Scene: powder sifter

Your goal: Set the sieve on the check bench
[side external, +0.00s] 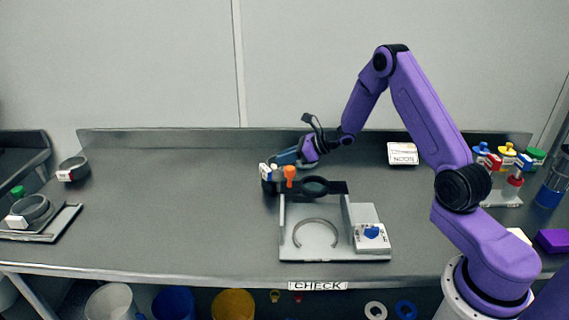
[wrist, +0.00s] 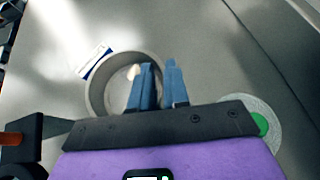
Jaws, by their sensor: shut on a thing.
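A grey round sieve (wrist: 91,92) with a white and blue label fills the middle of the wrist view. My gripper (wrist: 158,68) has one blue finger inside the sieve's rim and one outside, shut on its wall. In the side external view, my gripper (side external: 272,168) is at the left of the sifter stand, and the sieve's label (side external: 265,170) shows in front of it. The sieve's body is mostly hidden there, and whether it touches the surface is unclear. The check bench (side external: 210,225) is the grey worktop with a "CHECK" sign (side external: 318,285) on its front edge.
A labelled round pan (side external: 73,168) and a tray (side external: 62,222) stand left. A green-centred disc (wrist: 257,124) lies beside my gripper. The bench's left middle is clear.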

